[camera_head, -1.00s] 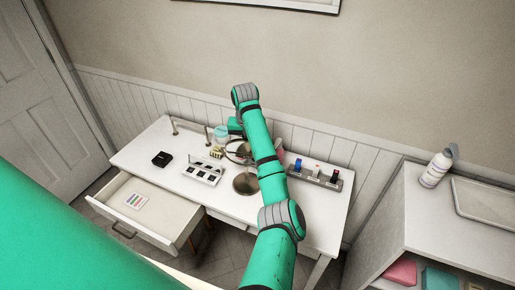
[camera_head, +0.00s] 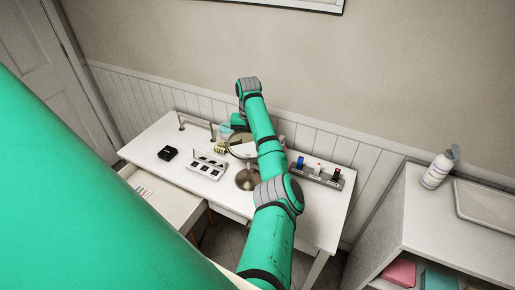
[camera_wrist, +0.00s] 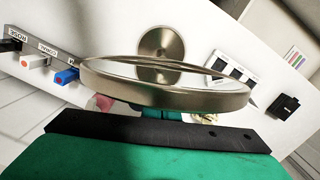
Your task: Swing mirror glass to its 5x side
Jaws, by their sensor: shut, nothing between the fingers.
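The round mirror (camera_head: 242,148) has a metal frame and stands on a round metal base (camera_head: 247,180) on the white table. My arm hides its right part in the head view. In the wrist view, the mirror's frame (camera_wrist: 165,92) is seen nearly edge-on and tilted, with its base (camera_wrist: 160,48) beyond it. I cannot read any 5x marking. My gripper (camera_wrist: 165,113) is shut and empty, close to the mirror's rim. The frame partly hides the fingers, and I cannot tell whether they touch it.
A white compartment tray (camera_head: 207,166) and a black box (camera_head: 168,153) lie left of the mirror. A rack with labelled slots (camera_head: 316,178) stands to the right. An open drawer (camera_head: 165,200) juts from the table front. A shelf with a bottle (camera_head: 437,170) is at far right.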

